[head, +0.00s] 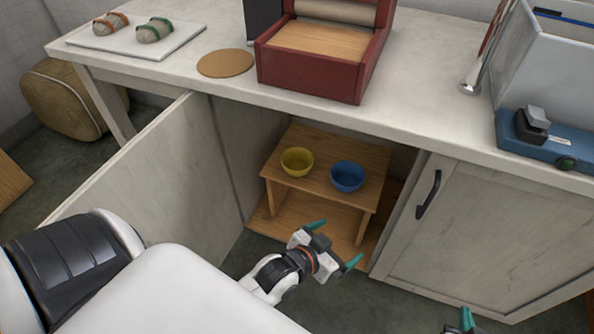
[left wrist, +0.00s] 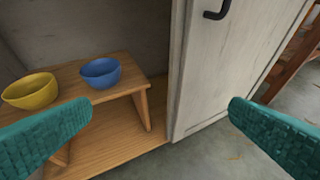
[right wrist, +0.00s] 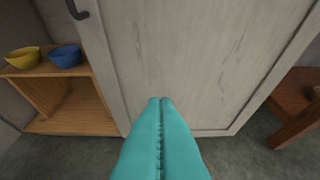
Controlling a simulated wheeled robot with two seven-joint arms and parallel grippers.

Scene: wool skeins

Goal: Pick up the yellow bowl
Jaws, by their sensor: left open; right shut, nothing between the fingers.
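The yellow bowl (head: 297,161) stands upright on a small wooden shelf (head: 325,183) inside the open cabinet, left of the blue bowl (head: 347,176). It also shows at the left of the left wrist view (left wrist: 30,91) and of the right wrist view (right wrist: 23,57). My left gripper (head: 335,244) is open and empty, in front of the shelf and lower right of the yellow bowl, apart from both bowls. My right gripper (right wrist: 160,100) is shut and empty, in front of the closed cabinet door; only its tip shows at the bottom of the head view (head: 467,318).
The left cabinet door (head: 150,185) stands open; the right door (head: 490,235) with a dark handle (head: 428,195) is closed beside the opening. The countertop (head: 420,90) overhangs the shelf and carries a red box (head: 310,72) and a tray (head: 135,38) with two skeins.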

